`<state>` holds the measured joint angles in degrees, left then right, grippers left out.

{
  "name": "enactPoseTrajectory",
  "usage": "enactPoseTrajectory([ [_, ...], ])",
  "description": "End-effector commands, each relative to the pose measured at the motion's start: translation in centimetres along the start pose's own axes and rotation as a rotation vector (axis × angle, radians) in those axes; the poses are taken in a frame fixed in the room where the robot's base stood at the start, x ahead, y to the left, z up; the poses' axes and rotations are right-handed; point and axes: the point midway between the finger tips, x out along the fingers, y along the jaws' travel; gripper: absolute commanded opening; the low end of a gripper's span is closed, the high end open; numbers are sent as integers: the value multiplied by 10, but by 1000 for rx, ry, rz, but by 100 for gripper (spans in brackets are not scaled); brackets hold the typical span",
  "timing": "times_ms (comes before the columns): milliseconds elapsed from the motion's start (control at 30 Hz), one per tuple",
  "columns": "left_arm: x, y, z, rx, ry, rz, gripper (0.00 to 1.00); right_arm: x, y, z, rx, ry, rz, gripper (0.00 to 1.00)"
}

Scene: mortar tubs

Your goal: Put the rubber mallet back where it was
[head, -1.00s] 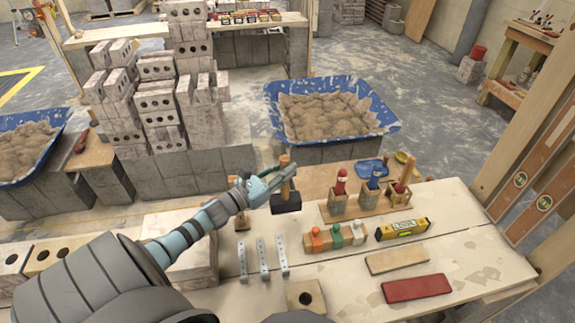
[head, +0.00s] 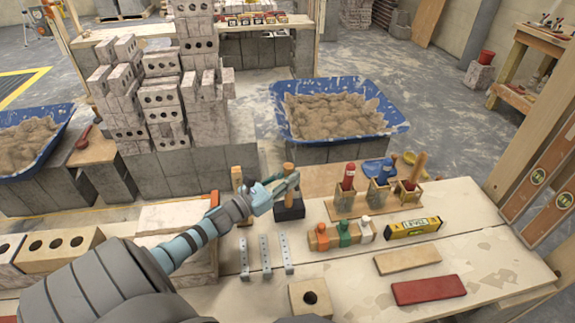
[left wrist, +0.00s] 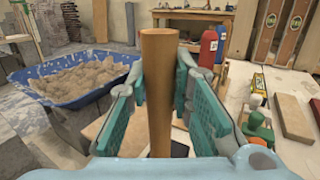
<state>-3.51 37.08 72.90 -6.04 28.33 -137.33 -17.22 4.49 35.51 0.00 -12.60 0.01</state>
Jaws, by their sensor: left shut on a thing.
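The rubber mallet has a black head (head: 289,211) and a wooden handle (head: 290,170). It is upright, head down, near the far edge of the bench. My left gripper (head: 282,185) is shut on the handle. I cannot tell whether the head touches the bench. My right gripper is not in view.
Another wooden handle (head: 237,178) is left. A blue mortar tub (head: 395,125) stands behind.

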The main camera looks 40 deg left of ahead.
Motion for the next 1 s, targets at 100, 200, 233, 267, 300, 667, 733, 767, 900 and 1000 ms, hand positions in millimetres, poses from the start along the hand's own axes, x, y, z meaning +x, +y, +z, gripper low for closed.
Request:
enactPoseTrajectory([
  [100,0,0,0,0,-2,-1,0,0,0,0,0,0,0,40],
  [200,0,0,-1,0,-2,-1,0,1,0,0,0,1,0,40],
  [233,0,0,-1,0,-2,-1,0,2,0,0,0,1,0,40],
  [267,0,0,-1,0,-2,-1,0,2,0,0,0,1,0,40],
  [300,0,0,-2,0,-2,-1,0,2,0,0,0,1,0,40],
  [667,0,0,-6,0,-2,-1,0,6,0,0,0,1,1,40],
  [733,0,0,-7,0,-2,-1,0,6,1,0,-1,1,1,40],
  [767,0,0,-7,0,-2,-1,0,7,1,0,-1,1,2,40],
  [900,0,0,-9,0,-2,-1,0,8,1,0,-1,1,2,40],
  [1000,0,0,-9,0,-2,-1,31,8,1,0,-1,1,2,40],
])
